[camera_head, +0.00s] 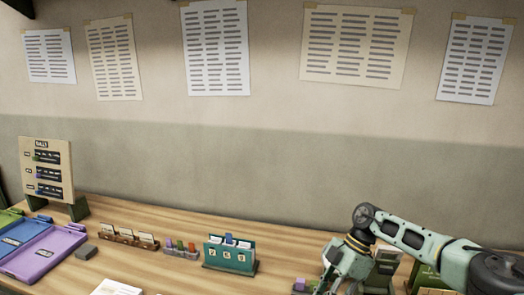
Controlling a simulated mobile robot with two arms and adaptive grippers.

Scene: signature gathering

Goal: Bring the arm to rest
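My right arm (410,232) comes in from the right edge and bends down at the wrist. My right gripper (330,286) points down over the right part of the wooden table (275,254), near the bottom edge of the picture. Its fingertips are small and partly cut off, so I cannot tell whether it is open or holds anything. A small purple block (299,285) is just left of it. My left gripper is not in view.
Purple tray (62,246), blue and green trays, and a tally board (46,168) stand left. A card rack (130,238), stamp rack (182,250) and teal card box (229,254) stand mid-table. A dark green item (428,277) is beside my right arm. Papers hang on the wall.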

